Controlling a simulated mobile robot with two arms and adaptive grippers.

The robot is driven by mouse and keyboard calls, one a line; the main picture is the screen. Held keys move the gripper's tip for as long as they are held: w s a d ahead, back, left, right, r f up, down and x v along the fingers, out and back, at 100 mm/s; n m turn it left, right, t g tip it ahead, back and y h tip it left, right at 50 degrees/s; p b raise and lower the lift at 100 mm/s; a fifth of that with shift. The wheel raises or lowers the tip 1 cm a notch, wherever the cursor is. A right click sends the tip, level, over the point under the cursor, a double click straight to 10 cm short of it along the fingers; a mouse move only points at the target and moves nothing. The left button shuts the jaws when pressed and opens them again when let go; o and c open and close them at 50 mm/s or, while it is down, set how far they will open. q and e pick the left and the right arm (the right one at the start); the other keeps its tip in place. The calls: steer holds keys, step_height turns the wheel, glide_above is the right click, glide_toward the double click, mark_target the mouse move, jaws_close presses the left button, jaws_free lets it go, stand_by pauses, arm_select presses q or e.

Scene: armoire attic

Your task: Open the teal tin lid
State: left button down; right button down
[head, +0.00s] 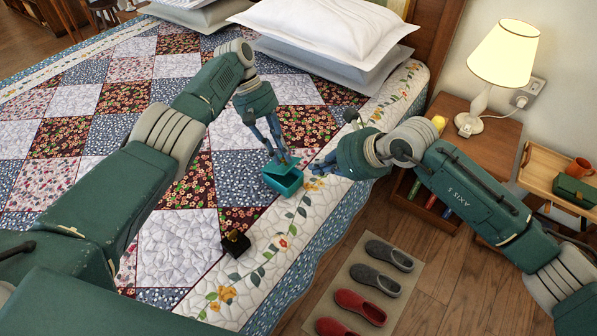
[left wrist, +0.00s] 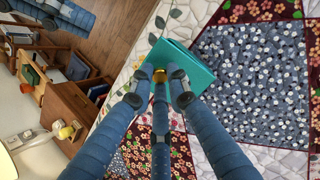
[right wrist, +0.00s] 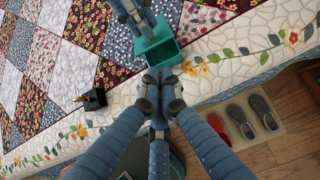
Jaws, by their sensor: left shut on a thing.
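The teal tin (head: 284,186) sits on the quilt near the bed's edge. Its box stands open in the right wrist view (right wrist: 162,57), with its inside showing. The teal lid (left wrist: 188,62) is tilted up, and a gold knob (left wrist: 160,75) is on it. My left gripper (head: 281,160) is shut on the lid's knob, above the tin. My right gripper (head: 316,167) is just right of the tin, apart from it and empty. Its fingertips are close together in the right wrist view (right wrist: 160,88). The tin's contents cannot be made out.
A small dark box with a gold part (head: 236,243) lies on the quilt (head: 178,235). Pillows (head: 320,35) are at the bed's head. A nightstand (head: 490,125) with a lamp (head: 503,55) is at right. Slippers (head: 360,307) lie on a floor mat.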

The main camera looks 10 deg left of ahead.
mark_target(293, 166)
steer(key=x, duration=0.9)
steer(key=shift+a+f, duration=0.15)
steer(key=shift+a, duration=0.05)
steer(key=shift+w+a+r, duration=0.2)
steer(key=shift+a+r, duration=0.1)
steer(key=shift+r, duration=0.35)
arm_select(q)
steer(key=shift+f, duration=0.15)
arm_select(e)
steer(key=shift+a+r, duration=0.2)
steer(key=shift+r, duration=0.1)
arm_select(q)
steer(key=c, duration=1.7)
jaws_free()
steer(key=shift+o, duration=0.2)
steer(key=shift+s, duration=0.1)
